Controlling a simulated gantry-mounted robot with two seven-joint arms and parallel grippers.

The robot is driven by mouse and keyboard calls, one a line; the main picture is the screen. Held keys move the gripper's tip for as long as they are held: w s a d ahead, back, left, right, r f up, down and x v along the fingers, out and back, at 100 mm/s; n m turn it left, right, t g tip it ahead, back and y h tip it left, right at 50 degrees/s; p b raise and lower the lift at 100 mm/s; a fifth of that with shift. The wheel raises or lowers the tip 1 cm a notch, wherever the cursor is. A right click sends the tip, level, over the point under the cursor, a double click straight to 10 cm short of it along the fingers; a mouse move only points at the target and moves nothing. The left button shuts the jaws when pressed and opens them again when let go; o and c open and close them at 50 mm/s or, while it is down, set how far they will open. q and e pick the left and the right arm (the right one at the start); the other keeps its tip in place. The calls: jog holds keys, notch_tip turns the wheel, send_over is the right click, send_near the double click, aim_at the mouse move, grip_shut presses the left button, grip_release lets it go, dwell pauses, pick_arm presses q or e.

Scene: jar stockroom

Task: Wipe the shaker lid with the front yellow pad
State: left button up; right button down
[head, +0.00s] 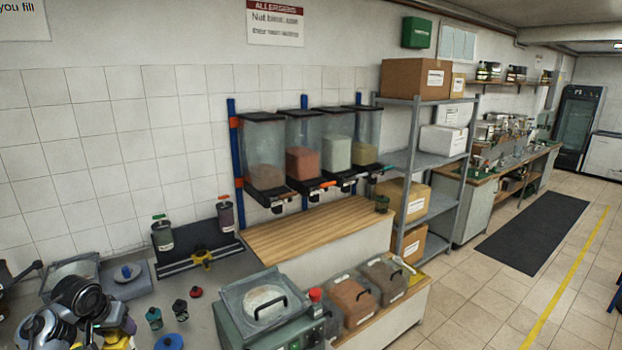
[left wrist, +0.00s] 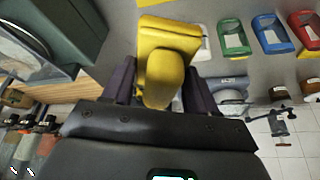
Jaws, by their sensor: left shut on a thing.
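My left gripper (head: 122,328) is at the bottom left of the head view. In the left wrist view it is shut on a yellow pad (left wrist: 168,40), with a dark finger on each side of its rounded yellow grip. The yellow pad also shows in part at the bottom of the head view (head: 118,342), mostly hidden by my arm. I cannot tell which part is the shaker lid. My right gripper is out of view.
A grey tray with a blue knob (head: 127,275) is behind the gripper. A green-grey machine (head: 262,308) stands to the right.

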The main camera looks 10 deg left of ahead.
pick_arm(q)
jog(key=s+d+f+m, duration=0.15)
jog(key=d+f, duration=0.25)
jog(key=d, duration=0.4)
jog(key=s+d+f+m+h, duration=0.1)
jog(key=s+d+f, duration=0.15)
jog(key=d, duration=0.45)
jog(key=s+d+f+m, duration=0.1)
jog(key=d+f, duration=0.4)
jog(key=d, duration=0.3)
jog(key=s+d+r+p, duration=0.2)
jog(key=s+d+p, duration=0.1)
jog(key=s+d, duration=0.8)
jog(key=shift+s+d+r, duration=0.15)
jog(key=shift+s+d, duration=0.05)
jog(key=shift+s, duration=0.75)
